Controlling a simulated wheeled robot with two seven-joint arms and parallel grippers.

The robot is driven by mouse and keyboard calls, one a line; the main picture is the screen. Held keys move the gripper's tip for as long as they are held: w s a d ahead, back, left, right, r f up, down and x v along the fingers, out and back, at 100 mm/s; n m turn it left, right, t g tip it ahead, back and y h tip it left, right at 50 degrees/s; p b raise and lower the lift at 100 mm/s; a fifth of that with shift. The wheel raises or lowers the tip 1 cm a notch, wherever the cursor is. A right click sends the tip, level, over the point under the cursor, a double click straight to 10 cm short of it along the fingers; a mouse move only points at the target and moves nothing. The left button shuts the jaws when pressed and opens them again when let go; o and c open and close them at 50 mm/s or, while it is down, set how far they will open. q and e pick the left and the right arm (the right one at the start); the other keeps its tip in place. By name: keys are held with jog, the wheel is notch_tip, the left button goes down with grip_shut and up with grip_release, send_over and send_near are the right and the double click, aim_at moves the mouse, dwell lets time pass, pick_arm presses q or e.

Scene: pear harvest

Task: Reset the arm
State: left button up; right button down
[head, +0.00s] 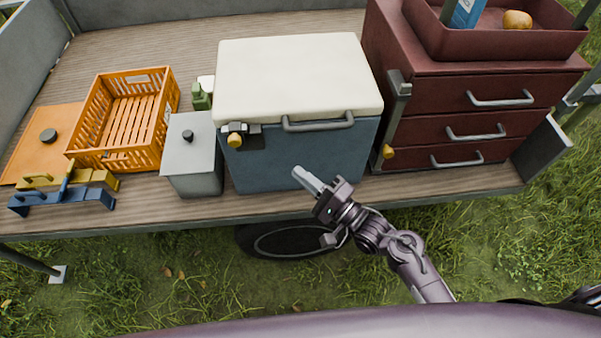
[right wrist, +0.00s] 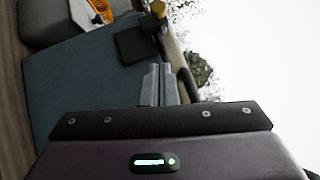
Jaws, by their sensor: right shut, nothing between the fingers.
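My right arm (head: 405,250) reaches in from the lower right in the head view. Its gripper (head: 305,179) is in front of the blue cooler box (head: 290,158), which has a white lid. The fingers are shut with nothing between them. In the right wrist view the closed fingers (right wrist: 158,85) point toward the cooler's blue side (right wrist: 80,85). I cannot tell whether they touch it. My left gripper is not clearly in view; only a dark part shows at the far right edge of the head view.
A dark red drawer cabinet (head: 470,131) stands right of the cooler, with a red tray (head: 490,43) on top. Left are a grey bin (head: 192,160), an empty orange crate (head: 122,157) and blue and yellow clamp-like tools (head: 62,199). Grass (head: 150,290) lies below the wooden trailer bed.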

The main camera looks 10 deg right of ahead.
jog(key=shift+d, duration=0.1)
jog(key=s+d+f+n+g+h, duration=0.2)
jog(key=d+f+h, duration=0.1)
jog(key=f, duration=0.7)
jog(key=s+d+f+n+g+h, duration=0.1)
jog(key=s+d+f+h, duration=0.15)
jog(key=f, duration=0.75)
jog(key=s+d+f+n+g+h, duration=0.2)
jog(key=s+f+h, duration=0.1)
jog(key=f, duration=0.6)
jog(key=s+d+f+n+g+h, duration=0.1)
jog(key=s+d+f+n+g, duration=0.1)
jog(key=s+f, duration=0.4)
jog(key=s+d+f+n+g+h, duration=0.2)
jog(key=s+f, duration=0.4)
jog(key=s, duration=0.6)
jog(key=s+d+f+n+g+h, duration=0.2)
jog(key=s+d+f+n+g, duration=0.2)
jog(key=s, duration=0.6)
notch_tip(320, 180, down, 3)
jog(key=shift+d+r+n, duration=0.2)
jog(key=shift+d+n, duration=0.2)
jog(key=shift+d, duration=0.65)
